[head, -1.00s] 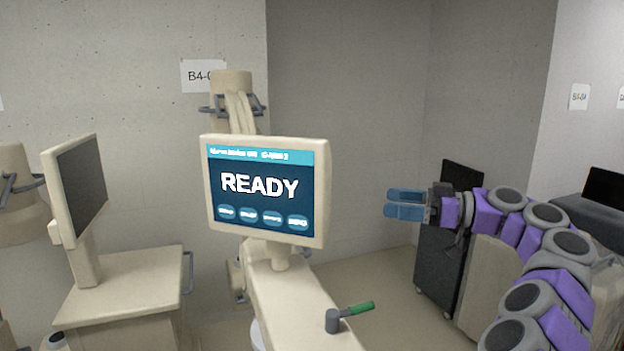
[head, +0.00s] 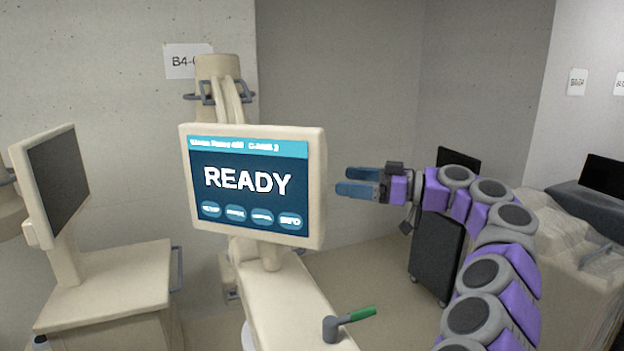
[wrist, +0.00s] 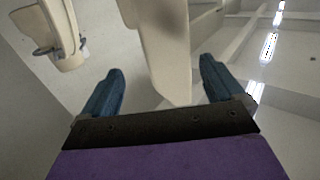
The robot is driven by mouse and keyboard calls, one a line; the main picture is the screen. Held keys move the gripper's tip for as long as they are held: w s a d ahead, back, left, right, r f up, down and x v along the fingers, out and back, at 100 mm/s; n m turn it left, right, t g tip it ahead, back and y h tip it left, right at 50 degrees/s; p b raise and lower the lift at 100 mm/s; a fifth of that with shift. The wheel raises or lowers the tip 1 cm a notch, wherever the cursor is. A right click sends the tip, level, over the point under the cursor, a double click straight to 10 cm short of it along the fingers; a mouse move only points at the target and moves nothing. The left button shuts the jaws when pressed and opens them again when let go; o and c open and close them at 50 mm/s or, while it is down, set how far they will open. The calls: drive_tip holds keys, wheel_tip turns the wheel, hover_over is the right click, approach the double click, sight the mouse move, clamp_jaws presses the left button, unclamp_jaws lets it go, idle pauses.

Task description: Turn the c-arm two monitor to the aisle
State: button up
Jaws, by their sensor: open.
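The C-arm two monitor (head: 252,185) is a beige-framed screen reading READY, with "C-ARM 2" in its top bar. It stands on the beige cart (head: 292,300), its screen facing mostly towards my head camera. My gripper (head: 344,181) has blue fingers, is open, and points left just beyond the monitor's right edge, with a small gap in the picture. In the wrist view, a beige piece, probably the monitor's edge, lies ahead between the open fingers (wrist: 160,70). I cannot tell whether anything touches.
A second monitor (head: 58,185), dark, stands on another beige cart (head: 120,282) at left. A green-handled lever (head: 352,322) rises from the near cart top. A dark cabinet (head: 437,258) and a draped cart (head: 578,250) stand behind my arm. Some floor (head: 385,262) shows between.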

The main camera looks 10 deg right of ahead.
sight(306, 177)
drive_tip(key=x, duration=0.7)
drive_tip(key=s+p+x, duration=0.1)
drive_tip(key=x, duration=0.2)
drive_tip(key=shift+w+a, duration=0.15)
drive_tip(key=shift+a, duration=0.35)
drive_tip(key=shift+d+r, duration=0.1)
drive_tip(key=shift+d, duration=0.45)
drive_tip(key=shift+a, duration=0.5)
drive_tip(key=c, duration=0.6)
drive_tip(key=shift+d, duration=0.1)
drive_tip(key=c, duration=0.8)
